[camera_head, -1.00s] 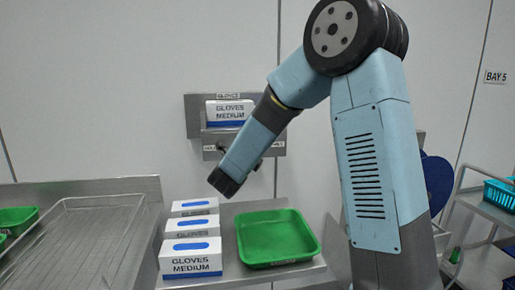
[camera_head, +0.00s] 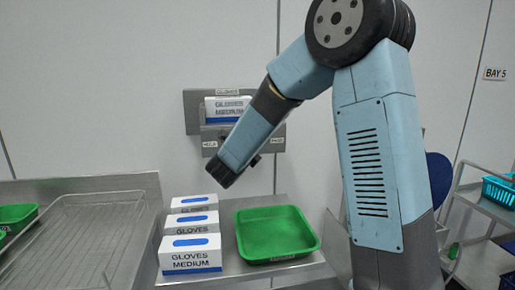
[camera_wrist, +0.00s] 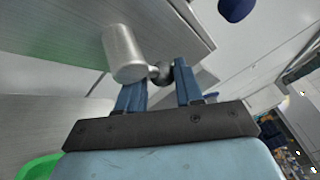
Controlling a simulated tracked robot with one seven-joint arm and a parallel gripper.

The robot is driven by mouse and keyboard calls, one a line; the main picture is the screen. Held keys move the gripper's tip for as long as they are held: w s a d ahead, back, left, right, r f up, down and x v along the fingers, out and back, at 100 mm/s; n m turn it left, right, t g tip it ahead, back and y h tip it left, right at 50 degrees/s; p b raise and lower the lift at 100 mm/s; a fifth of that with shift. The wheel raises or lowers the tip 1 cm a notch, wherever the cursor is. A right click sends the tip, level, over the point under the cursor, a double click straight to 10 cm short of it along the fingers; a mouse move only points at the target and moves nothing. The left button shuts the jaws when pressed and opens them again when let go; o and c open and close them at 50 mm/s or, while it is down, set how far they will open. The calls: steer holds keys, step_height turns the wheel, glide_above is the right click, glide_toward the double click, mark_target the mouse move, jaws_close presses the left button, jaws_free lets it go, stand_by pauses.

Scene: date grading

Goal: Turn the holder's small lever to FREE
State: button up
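The glove-box holder (camera_head: 192,112) is a grey metal wall holder with a white and blue glove box in it. Below it is a plate (camera_head: 278,132) with a small label at each end; their words are too small to read surely. In the wrist view a silver cylinder (camera_wrist: 124,54) joins a dark rounded part by a short neck; this looks like the lever. My gripper (camera_wrist: 162,78) has its two blue fingers apart, on either side of the dark part. Whether they press on it is unclear.
Three glove boxes (camera_head: 191,262) stand in a row on the steel bench below, beside an empty green tray (camera_head: 243,247). A wire rack (camera_head: 88,200) lies at left. A trolley with a teal basket (camera_head: 498,191) stands at right.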

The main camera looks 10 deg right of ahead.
steer(key=o, duration=0.4)
steer(key=shift+c, duration=0.2)
steer(key=shift+f, duration=0.1)
steer(key=v, duration=1.3)
steer(key=shift+s+a, duration=0.25)
